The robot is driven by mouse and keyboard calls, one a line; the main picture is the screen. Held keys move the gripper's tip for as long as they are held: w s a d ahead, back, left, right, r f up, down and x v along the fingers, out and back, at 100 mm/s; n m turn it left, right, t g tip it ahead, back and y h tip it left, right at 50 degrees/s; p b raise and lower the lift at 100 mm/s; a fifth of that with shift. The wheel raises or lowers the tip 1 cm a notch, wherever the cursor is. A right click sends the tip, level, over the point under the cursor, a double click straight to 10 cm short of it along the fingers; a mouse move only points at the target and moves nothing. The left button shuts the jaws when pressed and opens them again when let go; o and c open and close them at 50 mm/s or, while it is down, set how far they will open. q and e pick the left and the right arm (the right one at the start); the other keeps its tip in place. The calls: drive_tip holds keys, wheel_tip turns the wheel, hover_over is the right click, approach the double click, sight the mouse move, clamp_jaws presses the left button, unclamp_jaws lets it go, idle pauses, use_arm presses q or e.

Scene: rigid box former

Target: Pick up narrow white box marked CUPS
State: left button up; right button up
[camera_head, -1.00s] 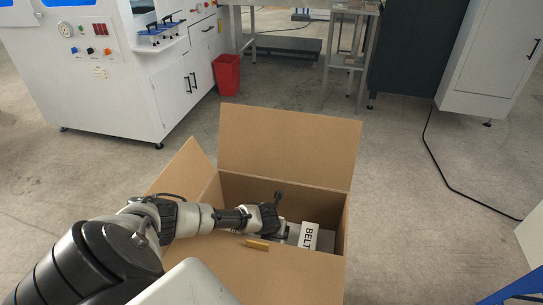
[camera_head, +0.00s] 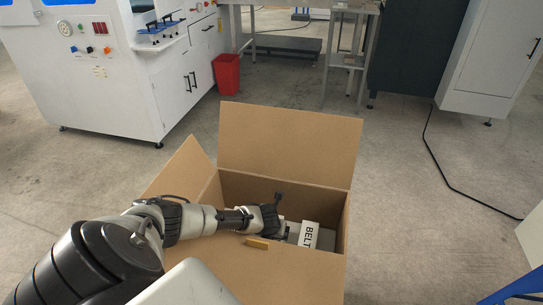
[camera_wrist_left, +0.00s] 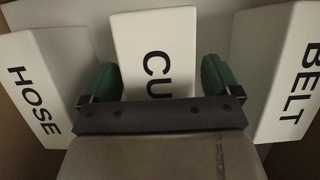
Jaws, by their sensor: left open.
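A narrow white box with the letters "CU" visible (camera_wrist_left: 155,40) stands between the fingers of my left gripper (camera_wrist_left: 158,80) in the left wrist view. The rest of its marking is hidden behind the gripper's palm. The green-padded fingers are open, one on each side of the box, with a small gap at each side. In the head view my left arm reaches down into a large cardboard box (camera_head: 290,140), and its fingertips are hidden inside. My right gripper does not show.
A white box marked HOSE (camera_wrist_left: 35,90) stands left of the fingers and one marked BELT (camera_wrist_left: 285,75) right of them, both close. BELT also shows in the head view (camera_head: 309,234). The cardboard walls and raised flaps surround my arm. A red bin (camera_head: 227,74) stands beyond.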

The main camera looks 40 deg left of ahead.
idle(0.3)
use_arm(q)
drive_tip(key=c, duration=1.1)
